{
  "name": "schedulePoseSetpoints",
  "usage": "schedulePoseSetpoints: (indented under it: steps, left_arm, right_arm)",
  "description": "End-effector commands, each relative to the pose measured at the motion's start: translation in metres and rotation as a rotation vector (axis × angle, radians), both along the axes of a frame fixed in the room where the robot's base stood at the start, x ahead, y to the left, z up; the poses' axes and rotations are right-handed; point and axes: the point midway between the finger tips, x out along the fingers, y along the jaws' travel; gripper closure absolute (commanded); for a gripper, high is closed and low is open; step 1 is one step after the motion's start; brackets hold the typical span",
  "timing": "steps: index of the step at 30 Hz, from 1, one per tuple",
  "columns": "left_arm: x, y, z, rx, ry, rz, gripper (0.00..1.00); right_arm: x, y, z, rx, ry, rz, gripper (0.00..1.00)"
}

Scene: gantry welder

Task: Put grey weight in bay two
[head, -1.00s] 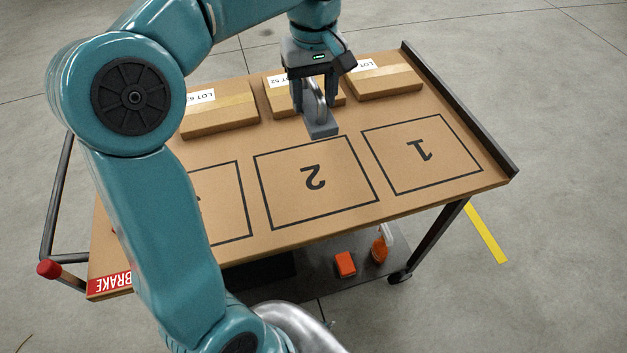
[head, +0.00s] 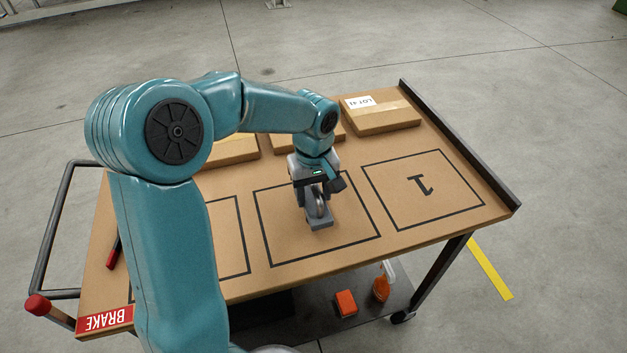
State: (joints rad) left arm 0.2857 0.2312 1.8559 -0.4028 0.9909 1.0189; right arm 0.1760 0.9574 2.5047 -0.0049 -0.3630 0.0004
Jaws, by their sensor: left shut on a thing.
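The grey weight (head: 320,222) has a flat block base and an upright rounded handle. It is inside the black outline of bay two (head: 278,259), in the middle to right part of it. My left gripper (head: 318,205) points down and is shut on the handle of the weight. The weight looks to be on or just above the cart top; I cannot tell which. The printed 2 is hidden behind the gripper and weight. My right gripper is not in view.
Bay one (head: 424,188) is empty, right of bay two. Cardboard boxes, among them a labelled one (head: 381,113), stand along the far side. A dark raised edge (head: 460,146) bounds the cart top (head: 395,239) on the right.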

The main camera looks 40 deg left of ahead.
Motion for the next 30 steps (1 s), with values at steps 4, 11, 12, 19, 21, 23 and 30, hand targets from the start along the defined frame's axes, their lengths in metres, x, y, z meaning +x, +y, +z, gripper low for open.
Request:
schedulePoseSetpoints:
  steps: [4, 11, 12, 19, 21, 23, 30]
  left_arm:
    - [0.0, 0.0, -0.021, 0.0, 0.001, 0.0, 1.0]
    - [0.001, 0.0, -0.029, 0.001, -0.003, 0.001, 1.0]
    - [0.001, 0.0, -0.029, 0.001, -0.003, 0.001, 1.0]
    - [0.0, 0.0, -0.034, -0.001, 0.0, 0.0, 0.44]
    - [0.0, 0.0, -0.033, -0.001, 0.0, 0.0, 0.22]
    - [0.0, 0.0, -0.033, -0.001, 0.0, 0.0, 0.22]
    - [0.0, 0.0, -0.031, -0.001, 0.0, 0.0, 0.22]
  right_arm:
    - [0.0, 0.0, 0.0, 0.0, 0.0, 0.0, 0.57]
    - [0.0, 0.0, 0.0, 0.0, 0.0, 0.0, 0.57]
    - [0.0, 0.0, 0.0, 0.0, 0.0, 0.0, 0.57]
    - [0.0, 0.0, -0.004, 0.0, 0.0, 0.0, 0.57]
    - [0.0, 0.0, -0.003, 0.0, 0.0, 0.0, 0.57]
    - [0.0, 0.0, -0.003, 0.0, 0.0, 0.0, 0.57]
    - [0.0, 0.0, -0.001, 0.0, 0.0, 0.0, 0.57]
